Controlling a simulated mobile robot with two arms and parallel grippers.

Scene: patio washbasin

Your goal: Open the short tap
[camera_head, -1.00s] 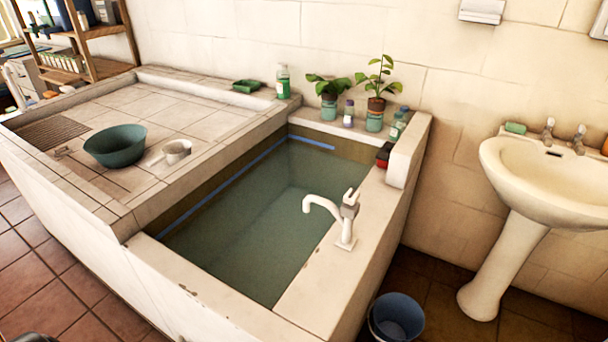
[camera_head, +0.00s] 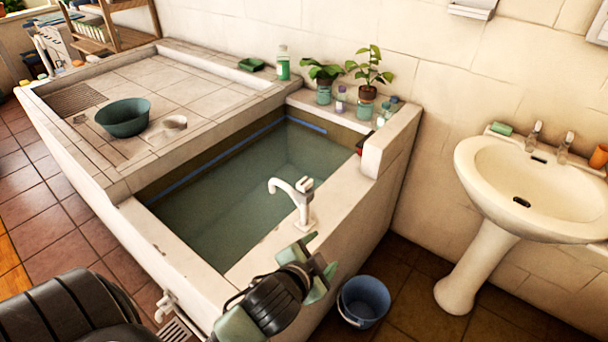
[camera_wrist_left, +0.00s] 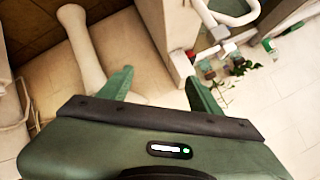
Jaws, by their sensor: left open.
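A white tap (camera_head: 301,203) with a curved spout stands upright on the right ledge of the water tub (camera_head: 345,190), its spout over the water. My right gripper is not in view.
A blue bucket (camera_head: 363,301) stands on the floor right of my left gripper. A pedestal washbasin (camera_head: 470,160) with two small taps (camera_head: 534,134) is at the right. A green bowl (camera_head: 123,117) sits on the tiled counter. Potted plants (camera_head: 367,75) line the tub's back ledge.

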